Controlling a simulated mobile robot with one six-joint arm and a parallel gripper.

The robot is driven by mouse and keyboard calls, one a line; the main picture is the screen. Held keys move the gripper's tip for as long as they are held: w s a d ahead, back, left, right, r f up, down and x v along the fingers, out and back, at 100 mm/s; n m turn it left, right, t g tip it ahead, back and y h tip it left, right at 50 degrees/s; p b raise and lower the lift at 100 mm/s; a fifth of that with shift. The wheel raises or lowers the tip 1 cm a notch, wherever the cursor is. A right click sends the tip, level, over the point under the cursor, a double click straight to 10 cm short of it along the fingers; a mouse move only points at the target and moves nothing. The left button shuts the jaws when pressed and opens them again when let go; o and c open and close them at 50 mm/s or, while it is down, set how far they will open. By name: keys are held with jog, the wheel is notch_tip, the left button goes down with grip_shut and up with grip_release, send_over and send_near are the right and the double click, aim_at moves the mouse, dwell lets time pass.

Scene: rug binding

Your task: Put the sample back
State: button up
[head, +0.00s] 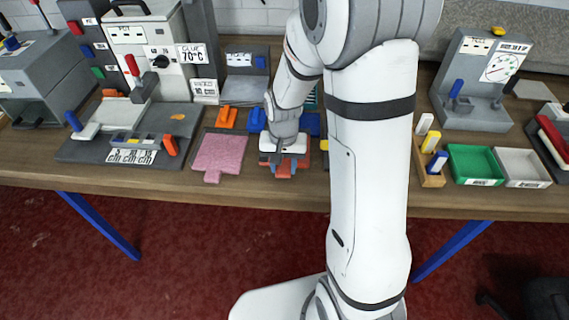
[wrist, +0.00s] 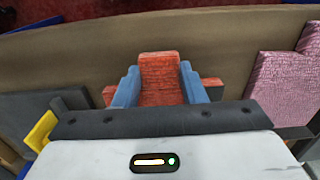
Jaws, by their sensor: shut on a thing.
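My gripper (head: 285,167) is at the front middle of the bench in the head view. In the wrist view its two blue fingers (wrist: 160,92) are shut on the tab of a red textured sample (wrist: 160,72). Parts of the red sample show on both sides of the fingers; my gripper hides most of it. In the head view only small bits of the red sample (head: 285,173) show under my gripper. I cannot tell whether it touches the bench. A pink sample (head: 219,153) with a front tab lies just left of it, also seen in the wrist view (wrist: 280,90).
Orange (head: 227,117) and blue (head: 256,120) blocks stand behind my gripper. A glue machine (head: 150,45) and fixture (head: 130,145) stand left. A gauge stand (head: 475,85), green tray (head: 474,164) and white tray (head: 522,166) are right. Bare bench (head: 270,190) runs along the front.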

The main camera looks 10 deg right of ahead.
jog(key=shift+f+b, duration=0.3)
jog(key=shift+f, duration=0.15)
jog(key=o, duration=1.1)
jog(key=shift+r, duration=0.1)
